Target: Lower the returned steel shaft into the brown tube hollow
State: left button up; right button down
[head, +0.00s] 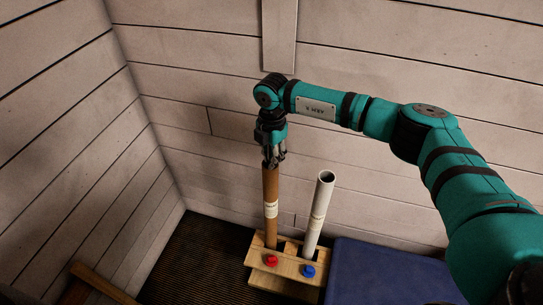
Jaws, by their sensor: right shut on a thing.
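A brown tube (270,228) stands upright in a wooden stand (256,277), on the left side, with a pale label around it. My right gripper (272,163) points down right at the tube's top end. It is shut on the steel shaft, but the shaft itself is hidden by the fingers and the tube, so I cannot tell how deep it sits. The tube's mouth is covered by the fingertips. My left gripper is not in view.
A white tube (317,215) with an open dark mouth leans slightly right in the same stand. The stand has a red knob (271,260) and a blue knob (308,271). A blue box (385,275) is at the right. Plank walls close in behind and left.

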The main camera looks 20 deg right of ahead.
jog(key=c, duration=1.2)
grip_release()
jog(key=shift+s+d+f, duration=0.1)
jog(key=shift+d+f, duration=0.05)
jog(key=shift+f, duration=0.45)
jog(key=shift+r, duration=0.1)
notch_tip(320, 180, up, 12)
jog(key=shift+r, duration=0.1)
